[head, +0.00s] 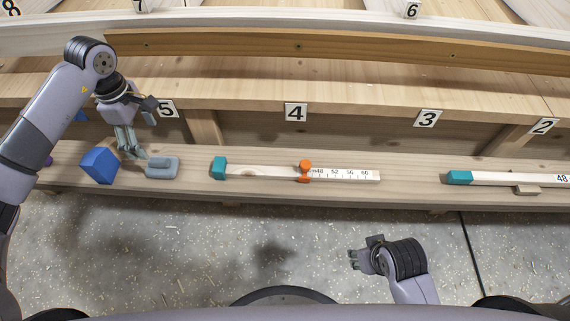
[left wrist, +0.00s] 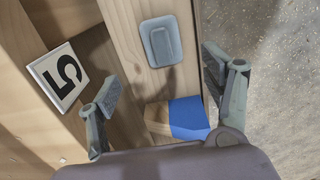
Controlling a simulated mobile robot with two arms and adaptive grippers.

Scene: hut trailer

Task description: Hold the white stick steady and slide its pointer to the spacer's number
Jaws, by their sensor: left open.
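The white stick (head: 345,174) lies flat on the wooden ledge below the number 4, with a teal end block (head: 219,168) at its left. Its orange pointer (head: 304,171) sits at the left end of the printed scale, just left of the 48 mark. A spacer (head: 500,179) with a teal end and a 48 label lies further right, cut off by the frame edge. My left gripper (head: 133,156) is open, left of the stick and low by a grey-blue pad. My right gripper (head: 354,259) is in front of the ledge; its finger opening is unclear.
The grey-blue pad (head: 162,167) and a blue block (head: 99,165) lie on the ledge; the left wrist view also shows the pad (left wrist: 161,41) and block (left wrist: 188,118). Number tags 5 (head: 168,109) and 4 (head: 296,112) mark the timber behind. The ledge's front edge drops to concrete floor.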

